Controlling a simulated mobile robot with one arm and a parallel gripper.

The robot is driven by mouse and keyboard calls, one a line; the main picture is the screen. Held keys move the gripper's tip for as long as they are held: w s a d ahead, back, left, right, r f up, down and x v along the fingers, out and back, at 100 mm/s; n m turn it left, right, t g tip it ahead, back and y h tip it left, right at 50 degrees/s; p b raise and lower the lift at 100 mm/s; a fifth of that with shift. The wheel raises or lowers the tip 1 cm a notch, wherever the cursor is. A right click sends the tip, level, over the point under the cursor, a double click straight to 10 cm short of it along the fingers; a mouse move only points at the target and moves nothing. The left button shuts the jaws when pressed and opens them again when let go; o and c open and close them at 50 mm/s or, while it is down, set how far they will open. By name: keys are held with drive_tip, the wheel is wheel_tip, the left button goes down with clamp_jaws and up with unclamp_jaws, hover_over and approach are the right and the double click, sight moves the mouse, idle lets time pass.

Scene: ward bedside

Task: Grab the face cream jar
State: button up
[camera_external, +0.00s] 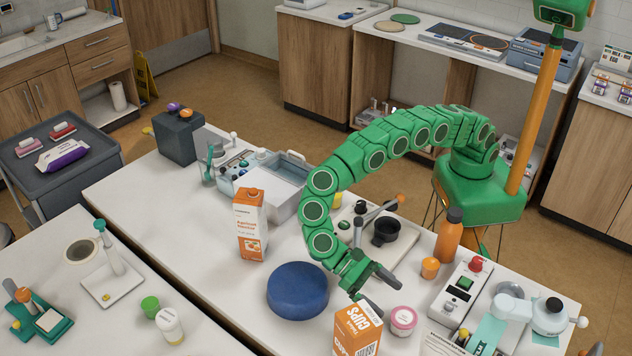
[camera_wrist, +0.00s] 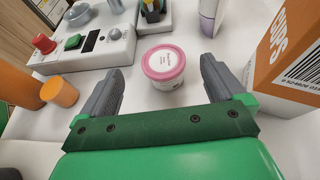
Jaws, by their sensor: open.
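The face cream jar appears to be the small white jar with a pink lid (camera_external: 403,320), upright on the white table; its label is too small to read. In the wrist view the jar (camera_wrist: 164,68) stands ahead of my gripper, between the lines of its two fingers but beyond their tips. My gripper (camera_external: 378,283) is open and empty, above the table behind and left of the jar in the external view. Its grey fingers (camera_wrist: 162,75) are spread wide in the wrist view.
An orange CUPS box (camera_external: 358,330) stands close to the jar; in the wrist view the box (camera_wrist: 285,50) is right of my finger. A blue round cushion (camera_external: 298,290), an orange cap-like cup (camera_external: 430,267) and a control box (camera_external: 462,290) are nearby. The table right around the jar is bare.

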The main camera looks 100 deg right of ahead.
sight(400, 314)
drive_tip(key=shift+f, duration=0.35)
drive_tip(key=shift+x, duration=1.4)
drive_tip(key=shift+s+a+f, duration=1.35)
drive_tip(key=shift+s+f, duration=0.15)
drive_tip(key=shift+f, duration=0.1)
drive_tip(key=c, duration=1)
drive_tip(key=shift+c, duration=0.2)
drive_tip(key=shift+r, duration=0.1)
